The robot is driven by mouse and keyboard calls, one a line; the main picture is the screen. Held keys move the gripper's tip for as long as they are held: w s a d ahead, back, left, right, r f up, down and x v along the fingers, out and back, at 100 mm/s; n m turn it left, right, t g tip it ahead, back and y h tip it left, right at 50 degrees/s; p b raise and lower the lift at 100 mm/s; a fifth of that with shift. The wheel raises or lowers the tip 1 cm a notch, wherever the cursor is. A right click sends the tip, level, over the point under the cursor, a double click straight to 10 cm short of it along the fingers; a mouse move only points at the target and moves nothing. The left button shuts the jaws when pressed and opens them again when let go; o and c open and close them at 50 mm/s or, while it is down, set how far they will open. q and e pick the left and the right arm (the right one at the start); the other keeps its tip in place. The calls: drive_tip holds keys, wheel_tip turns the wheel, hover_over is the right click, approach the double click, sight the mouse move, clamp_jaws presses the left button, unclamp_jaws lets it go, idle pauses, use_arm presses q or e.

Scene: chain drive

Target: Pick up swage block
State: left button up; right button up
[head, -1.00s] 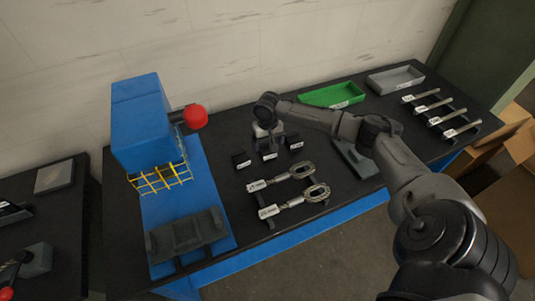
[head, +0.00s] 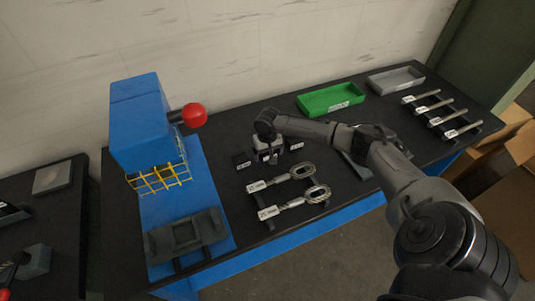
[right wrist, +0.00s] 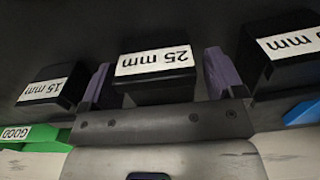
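Three small black swage blocks stand in a row on the black bench. In the right wrist view the middle block (right wrist: 155,82) is labelled 25 mm. The block on the left (right wrist: 52,88) is labelled 15 mm, and the one on the right (right wrist: 285,45) has a partly cut-off label. In the head view the end blocks (head: 242,161) (head: 295,145) flank my right gripper (head: 268,157). Its fingers are open, one on each side of the 25 mm block, with narrow gaps visible. The gripper partly hides that block in the head view. My left gripper is not in view.
A blue press (head: 140,120) with a red ball knob (head: 194,115) and yellow guard stands left. Two labelled swaged fittings (head: 290,178) lie in front of the blocks. A green tray (head: 331,99), grey tray (head: 396,79) and several rods (head: 434,108) are at the back right.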

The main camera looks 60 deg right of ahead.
drive_tip(key=shift+r, duration=0.1)
clamp_jaws()
idle(0.6)
